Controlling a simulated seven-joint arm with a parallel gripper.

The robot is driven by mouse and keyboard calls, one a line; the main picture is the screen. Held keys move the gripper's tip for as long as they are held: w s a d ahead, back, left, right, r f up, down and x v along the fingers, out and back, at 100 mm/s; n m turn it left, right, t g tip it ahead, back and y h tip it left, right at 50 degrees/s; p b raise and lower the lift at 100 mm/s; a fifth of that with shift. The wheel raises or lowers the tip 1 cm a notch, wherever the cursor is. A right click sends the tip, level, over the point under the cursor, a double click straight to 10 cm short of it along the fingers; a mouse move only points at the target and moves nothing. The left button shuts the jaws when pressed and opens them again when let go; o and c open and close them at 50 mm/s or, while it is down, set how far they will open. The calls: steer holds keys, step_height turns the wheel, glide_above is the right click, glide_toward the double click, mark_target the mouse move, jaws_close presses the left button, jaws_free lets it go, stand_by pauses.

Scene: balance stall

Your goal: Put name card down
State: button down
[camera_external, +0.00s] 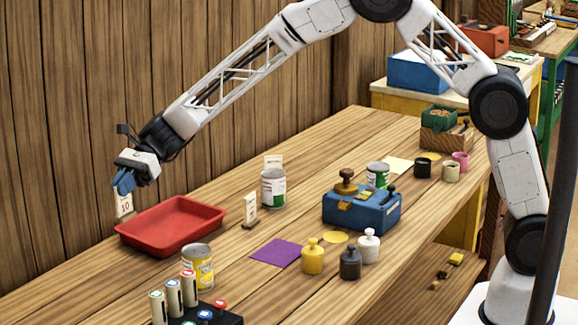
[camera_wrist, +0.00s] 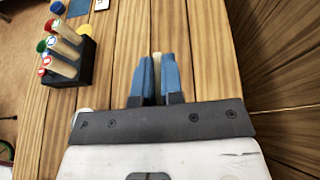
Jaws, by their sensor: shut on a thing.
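My gripper (camera_external: 123,186) is at the far left of the external view, near the plank wall. Its blue fingers are shut on a small pale name card (camera_external: 124,205) marked "10". The card hangs upright below the fingers, by the back left corner of the red tray (camera_external: 172,243). I cannot tell whether its lower edge touches the table. In the wrist view, a thin cream edge of the card (camera_wrist: 157,62) shows between the blue fingers (camera_wrist: 154,80); the rest is hidden.
A yellow can (camera_external: 198,268) stands before the tray. A black holder (camera_wrist: 75,62) with several colour-topped sticks is left in the wrist view; bare planks surround the fingers.

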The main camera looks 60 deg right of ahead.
steer(key=shift+d+r, duration=0.15)
steer(key=shift+r, duration=0.6)
steer(key=d+m+t+h, duration=0.1)
steer(key=d+m+t, duration=0.45)
steer(key=d, duration=3.45)
steer(key=s+d+m+t+h, duration=0.15)
steer(key=s+d, duration=0.35)
steer(key=d, duration=0.5)
steer(key=s+d+m+t, duration=0.1)
steer(key=s+d+t, duration=0.1)
steer(key=s+d, duration=0.5)
steer(key=s+d+m+t+h, duration=0.1)
steer(key=s+d+m, duration=0.15)
steer(key=d, duration=0.95)
step_height(320, 180, down, 10)
steer(key=shift+s+a+n, duration=0.2)
steer(key=shift+s+n, duration=0.15)
steer(key=shift+n, duration=0.1)
steer(key=shift+w, duration=0.15)
